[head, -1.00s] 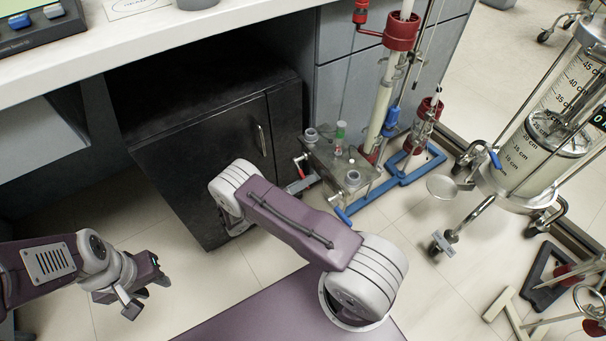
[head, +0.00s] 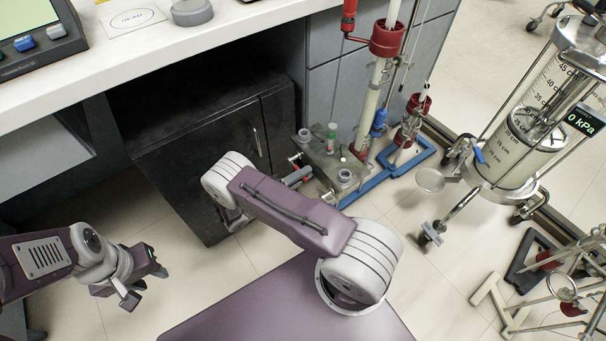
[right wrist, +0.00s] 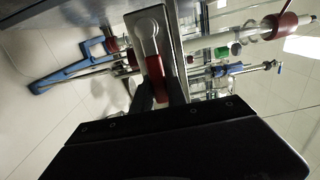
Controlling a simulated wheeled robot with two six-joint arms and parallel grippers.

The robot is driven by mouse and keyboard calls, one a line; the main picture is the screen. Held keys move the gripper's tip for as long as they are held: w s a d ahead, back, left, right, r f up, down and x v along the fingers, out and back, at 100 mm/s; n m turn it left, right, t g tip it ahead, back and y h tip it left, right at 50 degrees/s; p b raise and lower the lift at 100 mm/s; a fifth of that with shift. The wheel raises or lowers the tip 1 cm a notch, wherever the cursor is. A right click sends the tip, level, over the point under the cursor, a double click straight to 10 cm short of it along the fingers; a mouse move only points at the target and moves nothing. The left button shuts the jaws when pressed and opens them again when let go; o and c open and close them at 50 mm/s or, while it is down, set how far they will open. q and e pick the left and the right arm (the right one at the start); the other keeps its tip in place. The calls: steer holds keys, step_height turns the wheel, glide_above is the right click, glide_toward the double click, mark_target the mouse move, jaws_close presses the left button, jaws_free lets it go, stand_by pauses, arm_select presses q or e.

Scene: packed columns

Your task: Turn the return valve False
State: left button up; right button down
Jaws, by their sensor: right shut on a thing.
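The valve handle (right wrist: 152,58) in the right wrist view is a pale metal lever with a red grip. My right gripper (right wrist: 164,92) has its two dark fingers on either side of the red grip and is shut on it. In the head view my right gripper (head: 298,178) is at the near left side of a small grey metal stand; the arm and jaws hide most of the handle there. My left gripper (head: 145,287) hangs at the lower left over bare floor, empty, with its fingers apart.
The grey stand (head: 326,165) carries small fittings and a green-labelled vial (head: 331,137). A red-collared column (head: 375,100) on a blue base frame (head: 420,158) stands behind. A black cabinet (head: 205,155) is left, under the white bench (head: 110,48). A graduated cylinder (head: 520,140) stands right.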

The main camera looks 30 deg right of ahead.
steer(key=shift+r, duration=0.1)
stand_by(0.4)
steer(key=c, duration=1.3)
jaws_free()
steer(key=a, duration=0.3)
steer(key=a+p, duration=0.1)
steer(key=a, duration=0.5)
steer(key=shift+s, duration=0.35)
